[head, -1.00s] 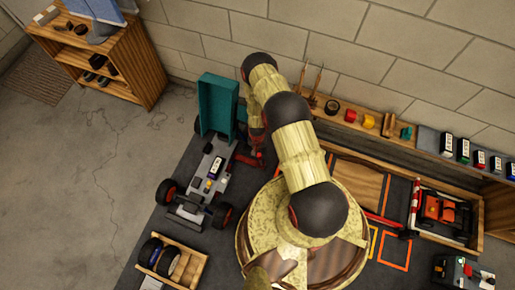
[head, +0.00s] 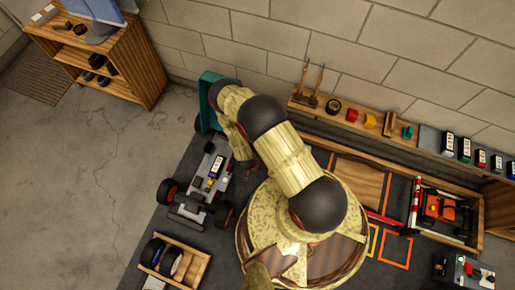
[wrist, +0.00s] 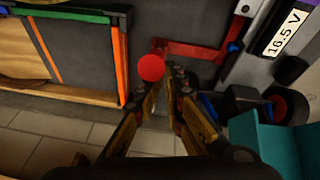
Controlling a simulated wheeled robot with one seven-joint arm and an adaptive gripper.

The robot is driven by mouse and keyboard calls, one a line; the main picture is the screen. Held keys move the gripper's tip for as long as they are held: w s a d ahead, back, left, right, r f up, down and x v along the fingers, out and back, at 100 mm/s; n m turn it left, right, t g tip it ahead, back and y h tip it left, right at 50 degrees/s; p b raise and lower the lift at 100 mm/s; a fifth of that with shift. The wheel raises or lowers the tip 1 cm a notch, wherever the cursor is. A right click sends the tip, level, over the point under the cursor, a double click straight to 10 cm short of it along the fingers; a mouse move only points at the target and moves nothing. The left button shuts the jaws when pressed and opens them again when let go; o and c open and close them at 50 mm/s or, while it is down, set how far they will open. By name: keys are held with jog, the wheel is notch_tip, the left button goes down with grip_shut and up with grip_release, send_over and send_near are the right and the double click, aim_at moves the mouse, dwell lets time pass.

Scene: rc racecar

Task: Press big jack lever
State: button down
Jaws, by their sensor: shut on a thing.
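In the wrist view my gripper (wrist: 166,82) points at a red ball-shaped knob (wrist: 151,67), which I take to be the end of the big jack lever. The fingers are nearly together, shut at the knob; the exact contact is hidden. Just beyond is the red jack frame (wrist: 205,52), low on the floor beside the car chassis (wrist: 240,70). In the head view my arm hides the gripper and most of the jack. The grey chassis (head: 203,172) with black and red wheels stands just left of it.
A teal box-like part (head: 207,105) stands behind the chassis and shows close at the right in the wrist view (wrist: 270,140). A wooden tray of wheels (head: 196,271) lies in front. A wooden shelf (head: 372,118) runs along the wall. Floor at left is open.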

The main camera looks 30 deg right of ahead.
jog(key=s+a+f+b, duration=0.4)
jog(key=s+a+f, duration=0.1)
jog(key=f, duration=0.3)
jog(key=s+a+f+b, duration=0.5)
jog(key=s+a+f, duration=0.1)
jog(key=f, duration=0.2)
jog(key=shift+s, duration=0.15)
jog(key=shift+a+f, duration=0.1)
jog(key=shift+f, duration=0.05)
jog(key=s+a+r+p, duration=0.1)
jog(key=a+r+p, duration=0.4)
jog(key=a+r, duration=0.3)
jog(key=shift+s+a+r, duration=0.15)
jog(key=shift+s+r, duration=0.2)
jog(key=shift+s, duration=0.05)
dwell(0.6)
